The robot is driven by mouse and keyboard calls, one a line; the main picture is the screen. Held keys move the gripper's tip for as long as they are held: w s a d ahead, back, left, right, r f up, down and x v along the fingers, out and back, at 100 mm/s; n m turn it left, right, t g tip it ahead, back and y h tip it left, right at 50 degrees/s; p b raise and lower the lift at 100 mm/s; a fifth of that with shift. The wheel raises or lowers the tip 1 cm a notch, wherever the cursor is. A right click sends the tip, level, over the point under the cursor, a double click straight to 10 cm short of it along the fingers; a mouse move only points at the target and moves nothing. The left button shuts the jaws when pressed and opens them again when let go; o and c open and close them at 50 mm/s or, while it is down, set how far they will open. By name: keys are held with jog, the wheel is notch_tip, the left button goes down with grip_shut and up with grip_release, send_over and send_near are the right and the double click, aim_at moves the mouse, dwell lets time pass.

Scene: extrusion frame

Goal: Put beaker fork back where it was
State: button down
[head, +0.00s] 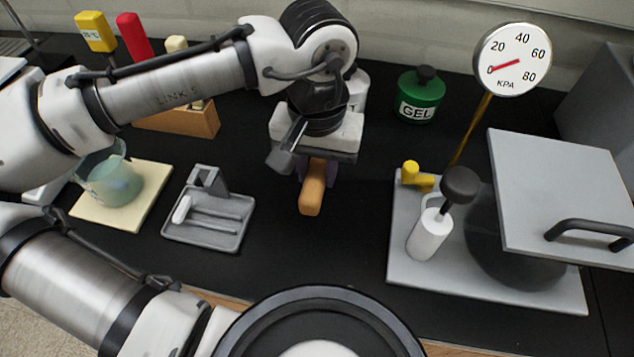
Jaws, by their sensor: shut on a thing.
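My gripper (318,172) points down over the black bench, right of the grey tray. It is shut on the orange-brown handle of what looks like the beaker fork (312,198). The handle's near end sticks out below the jaws toward me; the fork's far part is hidden behind the gripper. The grey tray (180,236) holds a small upright bracket (208,180), a white-ended tool and shallow grooves. I cannot tell which place belongs to the fork.
A glass beaker (112,182) stands on a cream mat (152,192) at left. A wooden block (200,124) with coloured handles is behind. A green GEL jar (420,95) stands at the back. A vessel on a grey base plate (412,272) with a gauge (514,60) fills the right.

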jog(key=shift+f, duration=2.4)
jog(key=shift+f, duration=0.1)
jog(key=shift+f, duration=0.1)
jog(key=c, duration=1.1)
grip_release()
notch_tip(320, 180, up, 12)
jog(key=shift+r+b, duration=0.25)
jog(key=shift+b, duration=0.2)
